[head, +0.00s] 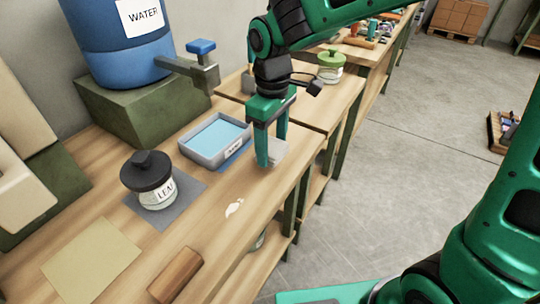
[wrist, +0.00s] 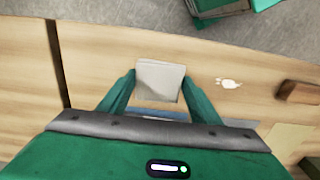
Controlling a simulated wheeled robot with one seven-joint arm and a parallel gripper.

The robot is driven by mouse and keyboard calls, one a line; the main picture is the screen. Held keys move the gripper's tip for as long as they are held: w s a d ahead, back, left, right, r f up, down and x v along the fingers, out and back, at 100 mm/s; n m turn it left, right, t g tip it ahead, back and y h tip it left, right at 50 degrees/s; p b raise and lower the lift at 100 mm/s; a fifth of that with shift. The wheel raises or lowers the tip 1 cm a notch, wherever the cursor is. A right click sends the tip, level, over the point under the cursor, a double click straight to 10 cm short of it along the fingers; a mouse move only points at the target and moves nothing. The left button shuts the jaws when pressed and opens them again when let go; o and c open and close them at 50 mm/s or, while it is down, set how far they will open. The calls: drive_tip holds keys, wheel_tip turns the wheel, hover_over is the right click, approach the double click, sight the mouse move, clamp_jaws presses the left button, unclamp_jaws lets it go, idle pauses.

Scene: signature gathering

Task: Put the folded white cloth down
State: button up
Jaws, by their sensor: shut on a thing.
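The folded white cloth (head: 281,152) is a small, pale, flat square at my gripper's fingertips, near the front edge of the wooden bench. My gripper (head: 273,155) points down and is shut on the cloth. In the wrist view the cloth (wrist: 160,80) sits between the two green fingertips (wrist: 158,82), with bench wood around it. I cannot tell whether its underside touches the bench.
A grey tray (head: 187,150) with blue contents is left of my gripper. A black-lidded jar (head: 158,192) stands on a grey mat. A white spill (head: 234,207) and a wooden block (head: 176,275) lie nearer. A blue water barrel (head: 112,45) stands behind, and a green-lidded jar (head: 330,67) farther along.

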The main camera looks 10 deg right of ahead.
sight(273, 156)
drive_tip(key=shift+w+d+f, duration=0.15)
drive_tip(key=shift+f, duration=2)
drive_tip(key=o, duration=1.1)
drive_tip(key=shift+f, duration=0.1)
wheel_tip(273, 156, up, 12)
drive_tip(key=shift+r, duration=0.15)
